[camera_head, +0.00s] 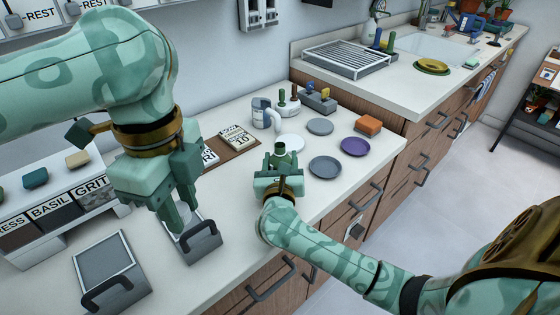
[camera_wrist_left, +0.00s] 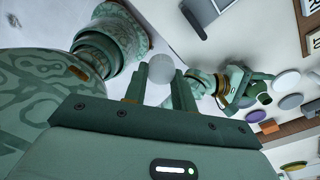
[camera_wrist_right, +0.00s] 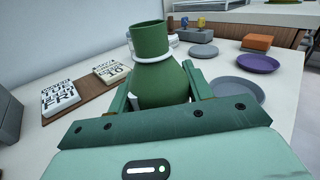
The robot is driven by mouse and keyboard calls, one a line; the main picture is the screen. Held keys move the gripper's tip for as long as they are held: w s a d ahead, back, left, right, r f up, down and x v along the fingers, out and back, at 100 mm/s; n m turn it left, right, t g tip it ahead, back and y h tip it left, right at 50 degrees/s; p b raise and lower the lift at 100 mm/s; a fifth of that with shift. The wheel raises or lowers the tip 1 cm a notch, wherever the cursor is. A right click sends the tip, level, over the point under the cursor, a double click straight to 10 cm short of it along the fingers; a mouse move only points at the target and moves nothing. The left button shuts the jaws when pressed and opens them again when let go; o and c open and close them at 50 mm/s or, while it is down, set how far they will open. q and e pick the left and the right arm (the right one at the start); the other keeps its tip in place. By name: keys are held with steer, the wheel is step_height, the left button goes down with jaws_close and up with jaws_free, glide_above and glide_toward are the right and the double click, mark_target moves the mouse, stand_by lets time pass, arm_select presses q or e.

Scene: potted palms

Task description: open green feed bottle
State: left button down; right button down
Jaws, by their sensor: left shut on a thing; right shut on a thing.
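The green feed bottle (camera_wrist_right: 160,85) has a round body and a wide neck. It stands upright between the fingers of my right gripper (camera_wrist_right: 158,98), which is shut on it. In the head view the bottle (camera_head: 281,158) is over the counter's front part, and its mouth shows no lid. My left gripper (camera_head: 183,222) is to the left of the bottle, well apart from it, pointing down. It is shut on a small pale round thing, seen between its fingertips in the left wrist view (camera_wrist_left: 160,68), which looks like a lid or stopper.
Grey plates (camera_head: 325,167), a purple plate (camera_head: 355,146) and an orange block (camera_head: 368,125) lie right of the bottle. Calendar blocks (camera_head: 238,138) sit on a brown board. Grey handled trays (camera_head: 103,268) are at the front left.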

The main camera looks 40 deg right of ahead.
arm_select(q)
steer(key=shift+f, duration=0.15)
arm_select(e)
steer(key=c, duration=1)
jaws_free()
steer(key=shift+f, duration=0.15)
steer(key=shift+c, duration=0.2)
arm_select(q)
steer(key=shift+w, duration=0.1)
arm_select(e)
steer(key=o, duration=0.4)
steer(key=shift+o, duration=0.2)
arm_select(q)
steer(key=shift+r, duration=0.25)
arm_select(e)
steer(key=shift+r, duration=0.25)
arm_select(q)
steer(key=r+p, duration=0.2)
steer(key=shift+s+r, duration=0.35)
arm_select(e)
steer(key=v, duration=1.2)
